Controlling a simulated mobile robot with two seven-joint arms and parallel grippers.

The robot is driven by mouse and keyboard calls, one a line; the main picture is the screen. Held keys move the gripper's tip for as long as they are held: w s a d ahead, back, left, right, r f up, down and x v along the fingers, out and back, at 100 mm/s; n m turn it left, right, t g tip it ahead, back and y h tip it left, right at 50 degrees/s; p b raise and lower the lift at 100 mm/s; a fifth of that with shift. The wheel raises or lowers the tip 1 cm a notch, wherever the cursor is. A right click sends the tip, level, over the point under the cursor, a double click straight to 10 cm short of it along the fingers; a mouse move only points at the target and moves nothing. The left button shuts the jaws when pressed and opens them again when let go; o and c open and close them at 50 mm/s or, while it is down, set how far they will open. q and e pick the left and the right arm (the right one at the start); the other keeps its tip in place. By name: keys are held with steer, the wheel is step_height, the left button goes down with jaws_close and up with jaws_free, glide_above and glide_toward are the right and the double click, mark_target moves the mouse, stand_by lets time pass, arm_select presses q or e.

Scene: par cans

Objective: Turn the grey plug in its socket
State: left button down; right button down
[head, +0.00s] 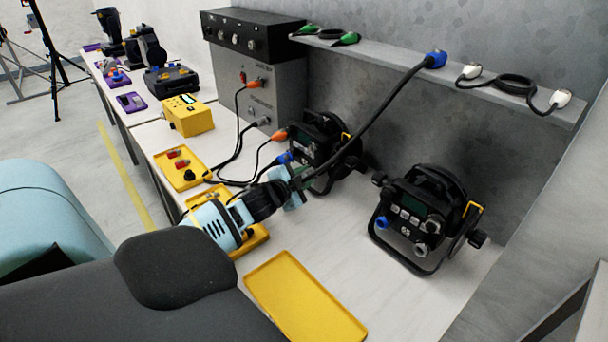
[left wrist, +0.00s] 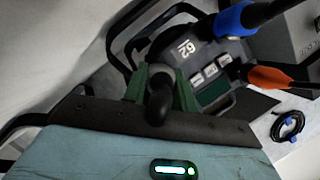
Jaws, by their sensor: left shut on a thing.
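My left gripper (head: 296,180) is at the front of the left black par can (head: 332,150). In the left wrist view, its green fingers (left wrist: 160,90) are shut around the grey plug (left wrist: 161,74), whose black boot (left wrist: 157,106) points toward the camera. The plug is at the can's panel, beside the number 62. The fingers hide its sides, so I cannot tell how far it sits in the socket. A black cable (head: 375,112) runs up from the gripper to a blue plug (head: 435,60) on the shelf. My right gripper is not in view.
An orange plug (left wrist: 274,78) and a blue plug (left wrist: 238,20) sit in the same panel, close to my fingers. A second par can (head: 425,215) stands to the right. An empty yellow tray (head: 305,300) lies in front. The grey shelf (head: 420,68) runs along the wall.

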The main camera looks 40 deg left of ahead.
arm_select(q)
steer(key=shift+a+r, duration=0.1)
steer(key=c, duration=1)
jaws_free()
steer(key=shift+c, duration=0.2)
steer(key=v, duration=0.7)
steer(key=shift+s, duration=0.4)
